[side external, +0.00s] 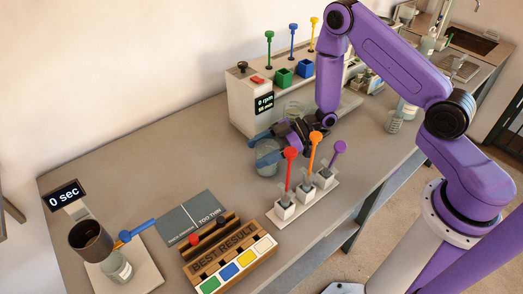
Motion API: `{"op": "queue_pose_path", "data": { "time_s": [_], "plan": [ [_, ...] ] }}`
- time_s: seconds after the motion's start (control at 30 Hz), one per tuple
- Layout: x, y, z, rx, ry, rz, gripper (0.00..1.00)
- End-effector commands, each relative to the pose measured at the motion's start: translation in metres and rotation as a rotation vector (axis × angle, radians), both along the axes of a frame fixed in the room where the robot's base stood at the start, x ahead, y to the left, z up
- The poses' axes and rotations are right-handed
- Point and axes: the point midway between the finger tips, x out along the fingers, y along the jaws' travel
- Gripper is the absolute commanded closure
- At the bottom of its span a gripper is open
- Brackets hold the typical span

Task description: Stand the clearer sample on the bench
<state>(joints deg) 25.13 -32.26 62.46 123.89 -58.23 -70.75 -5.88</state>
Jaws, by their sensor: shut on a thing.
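My gripper (268,147) is at the back middle of the bench (150,150), its blue fingers shut on a glass beaker (267,162). The beaker looks upright, with pale grey-blue contents; whether its base touches the bench is unclear. A second glass beaker (293,109) stands behind my gripper, by the front of the stirrer machine. It also looks pale, and my gripper partly covers the view near it. I cannot tell from this view which of the two is clearer.
A white rack with red (290,153), orange (315,138) and purple (339,148) droppers stands right of the held beaker. The machine (250,107) is behind. A "BEST RESULT" block (230,262), a grey two-part mat (193,217) and a dark cup (91,240) are in front.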

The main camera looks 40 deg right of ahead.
Motion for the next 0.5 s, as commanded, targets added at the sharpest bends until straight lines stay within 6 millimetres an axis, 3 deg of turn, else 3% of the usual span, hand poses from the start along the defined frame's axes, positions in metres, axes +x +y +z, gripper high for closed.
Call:
{"op": "queue_pose_path", "data": {
  "time_s": [0.43, 0.47, 0.5],
  "plan": [
    [0.0002, 0.0004, -0.0047, 0.001, 0.000, 0.000, 0.65],
    [0.0000, 0.0003, -0.0049, 0.000, 0.000, 0.001, 0.20],
    [0.0000, 0.0003, -0.0047, 0.000, -0.001, 0.000, 0.07]
  ]
}}
